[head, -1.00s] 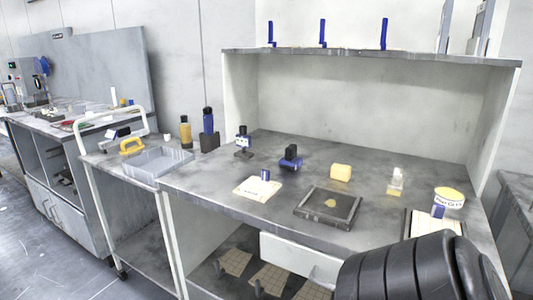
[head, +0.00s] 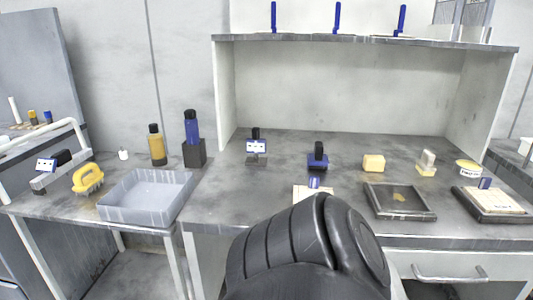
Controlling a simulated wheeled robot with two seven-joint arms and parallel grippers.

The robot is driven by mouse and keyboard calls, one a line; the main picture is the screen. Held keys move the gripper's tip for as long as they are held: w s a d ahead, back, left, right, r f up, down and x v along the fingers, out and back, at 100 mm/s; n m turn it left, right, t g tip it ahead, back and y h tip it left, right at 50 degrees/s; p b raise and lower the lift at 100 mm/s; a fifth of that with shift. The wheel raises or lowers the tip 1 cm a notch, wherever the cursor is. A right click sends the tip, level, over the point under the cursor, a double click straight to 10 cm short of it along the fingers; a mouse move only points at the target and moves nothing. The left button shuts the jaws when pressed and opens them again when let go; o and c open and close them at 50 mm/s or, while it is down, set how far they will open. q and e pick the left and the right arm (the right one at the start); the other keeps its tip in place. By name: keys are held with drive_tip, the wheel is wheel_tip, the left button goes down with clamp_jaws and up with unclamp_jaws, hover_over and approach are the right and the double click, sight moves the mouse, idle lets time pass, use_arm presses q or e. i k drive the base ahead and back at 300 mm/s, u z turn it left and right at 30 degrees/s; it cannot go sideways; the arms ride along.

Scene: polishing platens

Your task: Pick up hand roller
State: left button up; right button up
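A small blue tool with a dark upright grip (head: 318,156) stands near the middle of the grey workbench (head: 222,208); it looks the most like a hand roller, but I cannot make out a roller on it. A small blue cylinder (head: 314,183) sits on a pale board (head: 302,193) in front of it, partly hidden by my black ribbed arm. Another small blue piece (head: 485,183) is on a board at the right. Neither gripper is in view, and nothing seen is held.
A dark-framed tray (head: 378,204), a yellow block (head: 373,163) and a round tub (head: 468,168) are to the right. A grey bin (head: 148,196), yellow brush (head: 87,179) and bottles (head: 157,146) are on the left. A shelf (head: 365,40) overhangs the bench.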

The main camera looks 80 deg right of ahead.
sight(318, 158)
drive_tip(key=z, duration=2.35)
